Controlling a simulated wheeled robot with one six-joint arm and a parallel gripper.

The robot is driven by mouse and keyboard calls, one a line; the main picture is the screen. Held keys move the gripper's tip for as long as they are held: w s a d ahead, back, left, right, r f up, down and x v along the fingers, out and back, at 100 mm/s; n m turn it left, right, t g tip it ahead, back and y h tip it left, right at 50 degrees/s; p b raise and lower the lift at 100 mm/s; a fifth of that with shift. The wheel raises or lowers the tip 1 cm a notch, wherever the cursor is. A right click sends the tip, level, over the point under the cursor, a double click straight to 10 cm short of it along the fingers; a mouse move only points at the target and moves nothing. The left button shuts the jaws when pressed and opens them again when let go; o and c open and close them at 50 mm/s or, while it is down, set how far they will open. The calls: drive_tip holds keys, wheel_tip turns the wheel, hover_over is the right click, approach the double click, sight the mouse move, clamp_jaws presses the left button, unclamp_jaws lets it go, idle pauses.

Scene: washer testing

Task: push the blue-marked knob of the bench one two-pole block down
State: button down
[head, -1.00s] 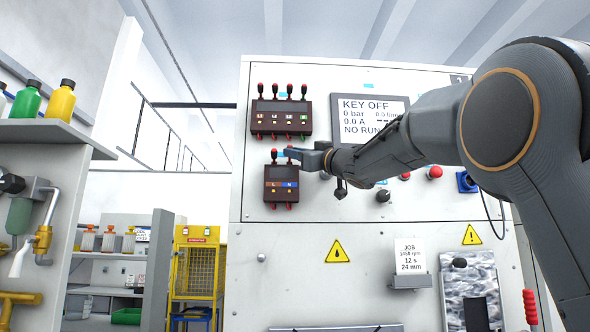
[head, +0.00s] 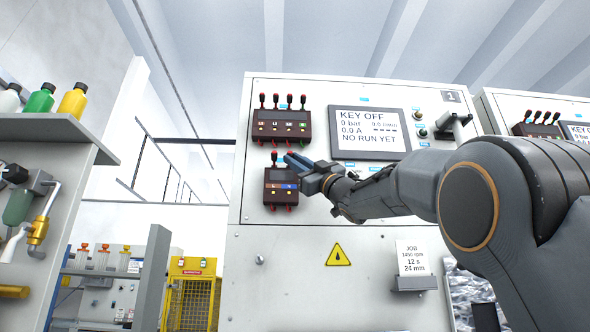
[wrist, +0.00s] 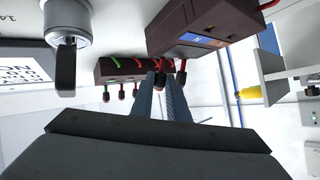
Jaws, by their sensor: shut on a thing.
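The two-pole block (head: 281,190) is a dark box on the bench one panel, below the four-pole block. Its face has an orange mark on the left and a blue mark on the right. Its left red knob (head: 274,157) stands up clear of my gripper. My gripper (head: 292,161) reaches in from the lower right and covers the blue-marked knob in the head view. In the wrist view, the picture is upside down; the two-pole block (wrist: 187,30) is at the top and my fingers (wrist: 160,82) close around a red-tipped knob, the blue-marked one.
The four-pole block (head: 282,125), with several red knobs, sits just above. The display (head: 367,132) reading KEY OFF and a key fitting (head: 452,127) are to the right. A second bench (head: 540,120) shows at far right. A shelf with bottles (head: 50,127) stands left.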

drive_tip(key=shift+f+n+y+b, duration=0.15)
drive_tip(key=shift+n+y+b, duration=0.25)
drive_tip(key=shift+y, duration=0.1)
drive_tip(key=c, duration=1.7)
unclamp_jaws()
drive_tip(key=shift+b+v, duration=0.6)
drive_tip(key=shift+v, duration=3.3)
drive_tip(key=shift+d, duration=0.1)
